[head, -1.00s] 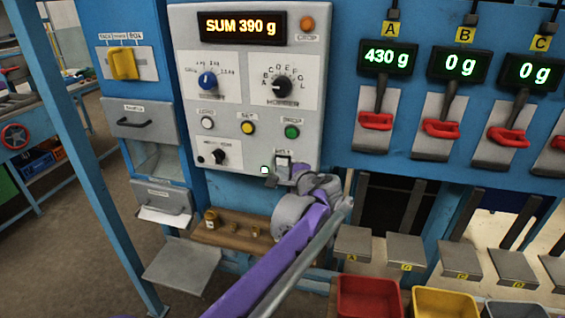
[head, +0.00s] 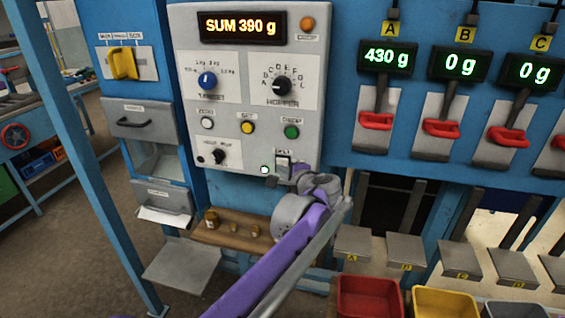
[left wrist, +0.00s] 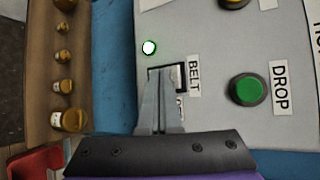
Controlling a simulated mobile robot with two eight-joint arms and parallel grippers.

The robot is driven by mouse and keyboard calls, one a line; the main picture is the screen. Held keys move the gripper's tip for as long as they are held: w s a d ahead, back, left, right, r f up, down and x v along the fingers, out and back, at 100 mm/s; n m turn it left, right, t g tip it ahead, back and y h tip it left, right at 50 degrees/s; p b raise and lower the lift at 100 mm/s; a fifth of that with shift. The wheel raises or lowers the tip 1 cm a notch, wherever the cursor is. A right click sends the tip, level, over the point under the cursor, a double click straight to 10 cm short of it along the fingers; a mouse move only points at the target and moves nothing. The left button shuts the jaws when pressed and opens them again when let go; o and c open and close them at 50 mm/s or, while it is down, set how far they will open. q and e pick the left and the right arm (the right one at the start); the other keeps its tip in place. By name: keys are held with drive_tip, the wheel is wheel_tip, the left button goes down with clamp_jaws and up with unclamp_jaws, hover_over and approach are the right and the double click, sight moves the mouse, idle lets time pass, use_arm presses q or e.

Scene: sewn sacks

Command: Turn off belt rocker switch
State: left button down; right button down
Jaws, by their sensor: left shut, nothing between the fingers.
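The belt rocker switch (head: 282,162) sits at the lower right of the grey control panel. A white lamp (head: 265,170) beside it is lit. In the left wrist view the switch (left wrist: 181,76) carries a BELT label (left wrist: 194,76), and the lamp (left wrist: 149,48) shows lit next to it. My left gripper (left wrist: 160,80) is shut and empty, its fingertips at the switch and covering part of it. I cannot tell whether they touch it. In the head view my left arm hides the fingers. My right gripper is not in view.
The green DROP button (left wrist: 248,89) is close to the switch; it also shows in the head view (head: 292,132). Brass weights (head: 212,220) stand on a wooden shelf (head: 240,243) below the panel. Red levers (head: 376,121) and a red bin (head: 368,300) are to the right.

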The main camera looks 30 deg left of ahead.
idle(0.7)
use_arm(q)
drive_tip(key=shift+w+a, duration=0.1)
drive_tip(key=shift+w, duration=0.35)
drive_tip(key=shift+w+a, duration=0.1)
drive_tip(key=shift+w, duration=0.2)
idle(0.6)
drive_tip(key=shift+s, duration=0.15)
drive_tip(key=shift+s+d, duration=0.25)
drive_tip(key=shift+s, duration=0.4)
drive_tip(key=s, duration=0.3)
drive_tip(key=s+d, duration=0.1)
drive_tip(key=shift+s+f, duration=0.3)
drive_tip(key=shift+s, duration=0.1)
